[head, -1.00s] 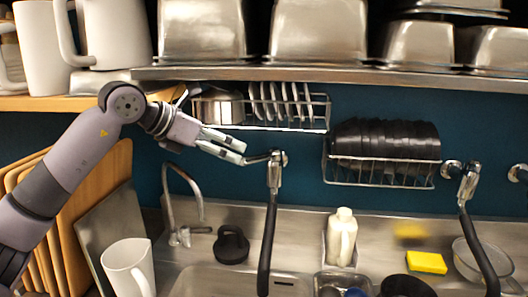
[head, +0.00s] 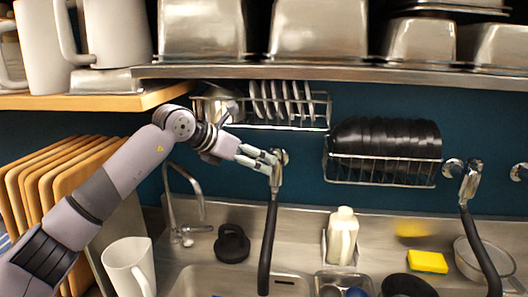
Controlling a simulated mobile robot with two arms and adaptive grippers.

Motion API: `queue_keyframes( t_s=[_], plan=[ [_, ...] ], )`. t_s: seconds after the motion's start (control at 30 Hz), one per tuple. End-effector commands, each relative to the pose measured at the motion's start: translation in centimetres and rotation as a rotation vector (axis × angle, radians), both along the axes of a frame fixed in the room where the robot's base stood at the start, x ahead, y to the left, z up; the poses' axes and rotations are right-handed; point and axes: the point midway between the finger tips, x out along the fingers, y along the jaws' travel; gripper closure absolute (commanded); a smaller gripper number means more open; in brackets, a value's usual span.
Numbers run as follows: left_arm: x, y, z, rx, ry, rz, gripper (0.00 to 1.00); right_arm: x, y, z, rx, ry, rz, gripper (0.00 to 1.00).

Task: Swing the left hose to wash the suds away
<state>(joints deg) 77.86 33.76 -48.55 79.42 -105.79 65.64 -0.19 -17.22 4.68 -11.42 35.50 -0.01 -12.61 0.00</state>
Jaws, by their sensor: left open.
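The left hose (head: 268,240) is a black tube that hangs from a metal spray head (head: 277,172) on the blue wall, its lower end over the sink. My left gripper (head: 272,160) is open at the spray head, with its fingertips overlapping the upper part of it. I cannot tell whether they touch it. The sink (head: 200,280) shows only at the bottom edge, and I see no suds in the visible part. My right gripper is out of view.
A second hose (head: 482,252) hangs at the right. A faucet (head: 170,200), a black round item (head: 232,244), a soap bottle (head: 342,236) and a yellow sponge (head: 427,261) stand around the sink. Wall racks hold plates (head: 283,100) and black bowls (head: 385,139). A white pitcher (head: 128,268) is at the left.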

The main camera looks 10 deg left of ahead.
Motion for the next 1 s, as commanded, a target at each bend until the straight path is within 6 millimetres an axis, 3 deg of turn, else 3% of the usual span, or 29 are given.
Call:
queue_keyframes(
  t_s=[0.27, 1.0],
  plan=[
    [-0.1, -0.1, 0.0, 0.000, 0.000, 0.000, 0.07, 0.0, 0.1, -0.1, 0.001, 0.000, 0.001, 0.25],
    [-1.9, -4.4, 0.0, 0.001, -0.001, -0.001, 0.07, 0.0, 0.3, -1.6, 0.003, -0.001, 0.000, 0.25]
  ],
)
